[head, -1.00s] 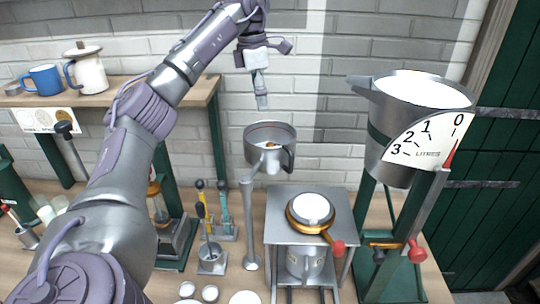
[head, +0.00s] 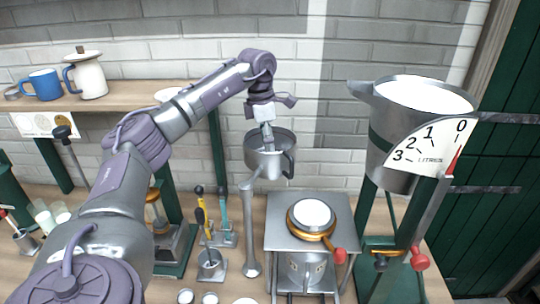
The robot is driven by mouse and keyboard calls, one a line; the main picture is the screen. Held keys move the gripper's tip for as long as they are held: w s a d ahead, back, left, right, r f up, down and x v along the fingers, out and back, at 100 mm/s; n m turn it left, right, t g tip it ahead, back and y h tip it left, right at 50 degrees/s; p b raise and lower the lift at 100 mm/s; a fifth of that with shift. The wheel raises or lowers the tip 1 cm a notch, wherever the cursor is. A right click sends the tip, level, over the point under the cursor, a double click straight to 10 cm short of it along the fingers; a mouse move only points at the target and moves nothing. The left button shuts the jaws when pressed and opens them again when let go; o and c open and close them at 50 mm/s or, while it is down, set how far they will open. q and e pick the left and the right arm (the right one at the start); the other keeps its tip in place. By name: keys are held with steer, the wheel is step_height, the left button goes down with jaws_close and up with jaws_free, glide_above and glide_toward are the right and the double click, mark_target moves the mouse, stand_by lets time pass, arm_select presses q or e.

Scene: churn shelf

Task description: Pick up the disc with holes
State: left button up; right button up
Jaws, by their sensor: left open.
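I cannot make out a disc with holes for certain in the head view. My left gripper (head: 267,140) points down at the mouth of a grey metal pot (head: 266,167) on a tall stand. Its fingers overlap the pot's opening, and they hide most of the inside. I cannot tell whether the fingertips are inside the pot or above it. The gripper is open, and nothing shows held in it. My right gripper is not in view.
A large measuring vessel (head: 392,132) with a litre scale stands on the right. A metal table (head: 282,238) bears a round pan (head: 318,236) with a red-tipped handle. A wooden shelf (head: 120,99) holds a blue mug (head: 43,84) and a white pot (head: 90,78).

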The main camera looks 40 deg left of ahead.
arm_select(q)
steer(key=shift+w+d+f+p, duration=0.1)
steer(key=shift+f+p, duration=0.1)
steer(key=shift+f, duration=0.4)
steer(key=shift+w+d+f+p, duration=0.1)
steer(key=shift+f+p, duration=0.05)
steer(key=shift+f, duration=0.85)
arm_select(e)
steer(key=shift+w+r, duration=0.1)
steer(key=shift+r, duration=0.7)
arm_select(q)
steer(key=shift+c, duration=0.2)
jaws_close()
steer(key=shift+r, duration=0.15)
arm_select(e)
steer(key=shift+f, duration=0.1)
arm_select(q)
step_height(320, 180, up, 9)
steer(key=shift+w+r+b, duration=0.1)
steer(key=shift+r+b, duration=0.05)
steer(key=shift+b, duration=1.1)
steer(key=shift+r, duration=0.25)
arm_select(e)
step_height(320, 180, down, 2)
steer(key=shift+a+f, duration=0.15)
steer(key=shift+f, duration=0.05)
